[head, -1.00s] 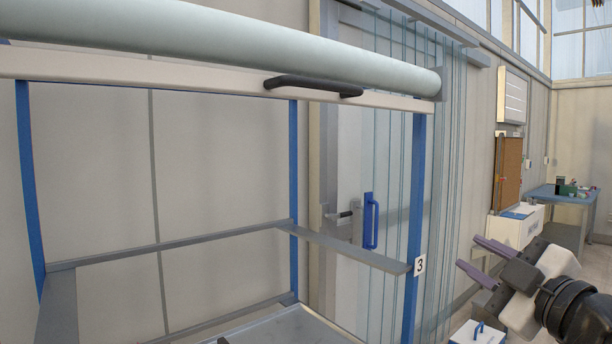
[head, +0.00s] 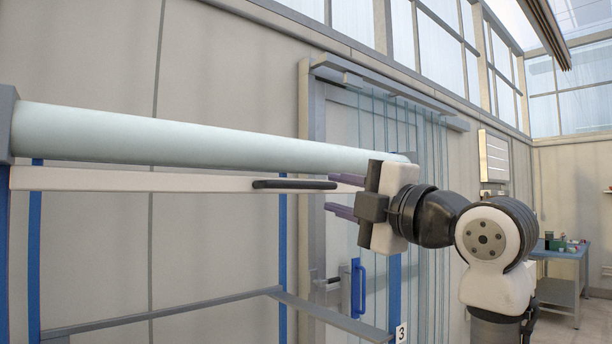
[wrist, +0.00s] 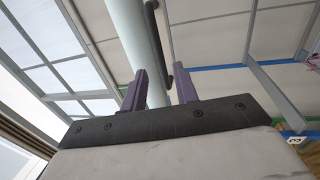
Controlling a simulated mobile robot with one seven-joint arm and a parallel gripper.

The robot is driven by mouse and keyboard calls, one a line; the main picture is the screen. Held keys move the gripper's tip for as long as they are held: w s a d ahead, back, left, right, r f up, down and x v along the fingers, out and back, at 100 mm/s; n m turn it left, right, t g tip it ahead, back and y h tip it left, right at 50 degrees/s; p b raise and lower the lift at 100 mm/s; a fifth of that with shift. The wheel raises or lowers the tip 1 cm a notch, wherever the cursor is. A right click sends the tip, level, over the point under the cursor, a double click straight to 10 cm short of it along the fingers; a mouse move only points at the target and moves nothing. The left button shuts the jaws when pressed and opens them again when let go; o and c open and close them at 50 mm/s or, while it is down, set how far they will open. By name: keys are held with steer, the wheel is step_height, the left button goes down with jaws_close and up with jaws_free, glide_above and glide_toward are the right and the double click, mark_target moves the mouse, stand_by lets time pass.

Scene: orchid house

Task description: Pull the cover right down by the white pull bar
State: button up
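The white pull bar (head: 200,181) runs level across the head view, just under the rolled pale cover (head: 180,136). A black handle (head: 294,184) sits on the front of the bar. My gripper (head: 338,196) is to the right of the handle, with its purple fingers spread apart and pointing left. Nothing is between them. In the wrist view, my gripper (wrist: 156,88) is also open, with the cover roll (wrist: 135,40) and the black handle (wrist: 154,35) beyond the fingertips. The handle appears apart from both fingers.
Blue posts (head: 282,240) and grey rails (head: 170,312) form the rack below the bar. A plate numbered 3 (head: 401,333) is on the right post. Behind are a strip-curtain doorway with a blue handle (head: 357,287) and, far right, a blue table (head: 560,252).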

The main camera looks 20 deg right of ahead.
mark_target(310, 187)
steer(key=p+x, duration=0.2)
steer(key=x, duration=0.4)
steer(key=shift+w+a+r, duration=0.1)
steer(key=shift+w+r, duration=0.05)
steer(key=shift+w, duration=0.1)
steer(key=shift+w+a+p, duration=0.25)
steer(key=shift+w+p, duration=0.15)
steer(key=shift+w, duration=0.3)
steer(key=shift+c, duration=0.2)
jaws_close()
